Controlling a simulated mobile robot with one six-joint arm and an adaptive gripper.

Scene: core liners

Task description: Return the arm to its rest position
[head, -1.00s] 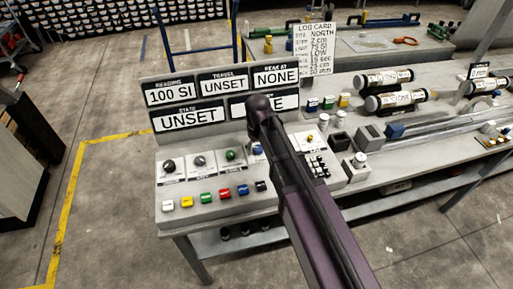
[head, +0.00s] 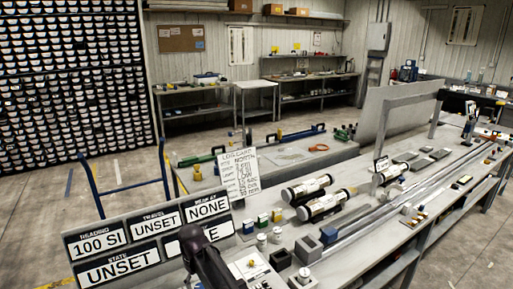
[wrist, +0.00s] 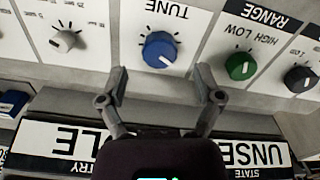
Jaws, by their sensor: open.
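My arm (head: 212,262) shows at the bottom of the head view, in front of the sign panel; its gripper end is not clear there. In the wrist view my gripper (wrist: 162,88) is open and empty. Its two fingers stand apart on either side below the blue TUNE knob (wrist: 159,50). I cannot tell whether they touch anything. A green RANGE knob (wrist: 239,65) is to the right, with a black knob (wrist: 299,78) beyond it. A white knob (wrist: 64,41) is at the left.
The sign panel (head: 150,232) reads 100 SI, UNSET and NONE; my arm partly covers one sign. Black-and-white cylinders (head: 325,205), small blocks and long rails (head: 410,195) occupy the bench. A log card (head: 238,172) stands behind. Open floor (head: 110,165) lies at the left.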

